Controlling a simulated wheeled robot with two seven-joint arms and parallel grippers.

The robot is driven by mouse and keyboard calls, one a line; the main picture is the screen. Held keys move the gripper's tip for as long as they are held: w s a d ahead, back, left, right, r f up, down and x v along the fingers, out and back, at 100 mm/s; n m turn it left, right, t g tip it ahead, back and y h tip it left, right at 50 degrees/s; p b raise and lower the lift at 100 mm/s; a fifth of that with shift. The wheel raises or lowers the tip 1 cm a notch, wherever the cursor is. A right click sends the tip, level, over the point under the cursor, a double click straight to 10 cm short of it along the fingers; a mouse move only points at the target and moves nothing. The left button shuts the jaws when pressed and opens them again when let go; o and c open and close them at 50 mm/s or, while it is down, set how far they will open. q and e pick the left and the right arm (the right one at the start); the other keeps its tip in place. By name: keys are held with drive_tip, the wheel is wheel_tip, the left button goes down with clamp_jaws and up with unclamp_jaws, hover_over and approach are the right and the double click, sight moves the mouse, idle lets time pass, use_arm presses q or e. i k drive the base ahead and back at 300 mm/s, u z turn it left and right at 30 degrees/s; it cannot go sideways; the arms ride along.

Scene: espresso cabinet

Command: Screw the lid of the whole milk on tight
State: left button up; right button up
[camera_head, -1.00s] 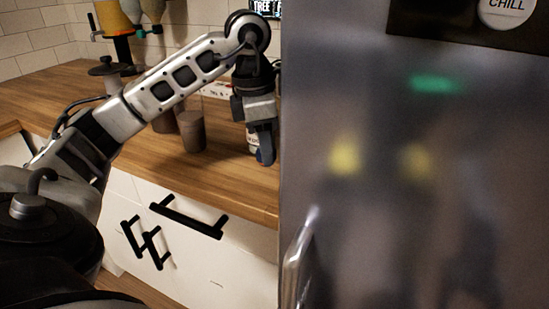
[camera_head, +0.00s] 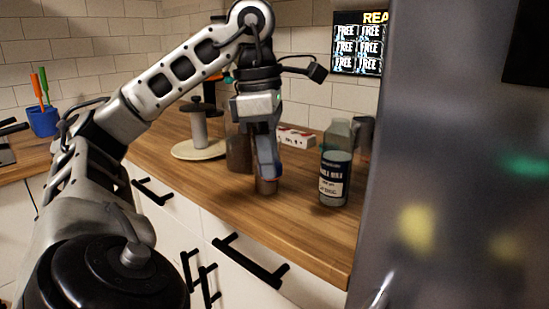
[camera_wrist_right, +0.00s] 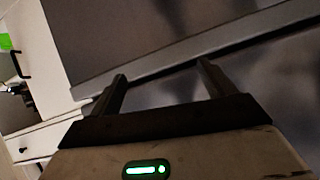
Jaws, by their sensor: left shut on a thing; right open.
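The whole milk (camera_head: 335,178) is a clear bottle with a dark label, upright on the wooden counter, right of my left gripper in the head view. Its neck looks pale; I cannot make out a lid on it. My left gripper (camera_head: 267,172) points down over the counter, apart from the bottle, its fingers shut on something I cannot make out. My right gripper (camera_wrist_right: 161,80) is open and empty in the right wrist view, before a grey metal surface.
A large steel cabinet or fridge (camera_head: 460,130) blocks the right side. Another brown-filled glass (camera_head: 239,152), a small white-and-red box (camera_head: 295,138) and a round stand (camera_head: 198,150) stand behind. The counter (camera_head: 300,212) is bare toward its front edge.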

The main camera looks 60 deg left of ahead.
sight(339, 139)
drive_tip(key=k, duration=1)
drive_tip(key=z, duration=2.35)
drive_tip(key=k, duration=1.65)
drive_tip(key=u, duration=2.25)
drive_tip(key=i, duration=0.55)
drive_tip(key=u, duration=0.1)
